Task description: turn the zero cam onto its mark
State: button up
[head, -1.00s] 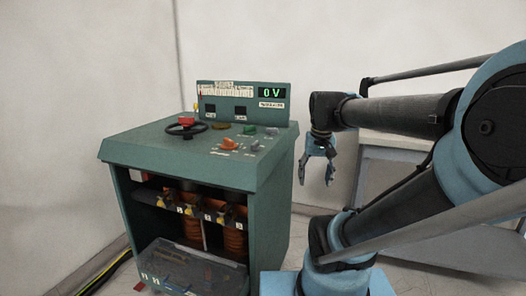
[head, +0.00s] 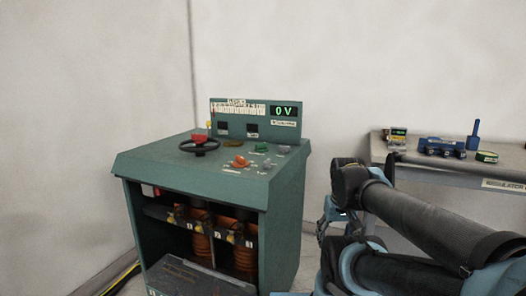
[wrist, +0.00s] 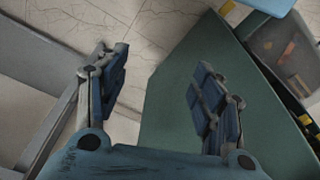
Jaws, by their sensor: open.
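The green transformer cabinet (head: 180,182) stands left of my arm. Its top carries a black handwheel (head: 199,145) with a red part, an orange knob (head: 240,161) and a green knob (head: 262,147). I cannot tell which part is the zero cam, and no mark is readable. The display (head: 283,111) reads 0 V. My gripper (head: 331,212) is right of the cabinet, partly hidden by my arm. In the wrist view my gripper (wrist: 160,65) is open and empty, with the green cabinet surface (wrist: 172,110) behind the right finger.
A grey bench (head: 448,170) at the right holds a blue device (head: 442,146) and small green-yellow items. The cabinet's open front shows copper coils (head: 245,260). A yellow-black cable (head: 112,280) runs along the floor at left. Tiled floor (wrist: 150,35) lies between cabinet and bench.

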aim_at(261, 147)
jog(key=k, duration=1.3)
jog(key=u, duration=0.2)
jog(key=i, duration=0.85)
jog(key=u, duration=0.25)
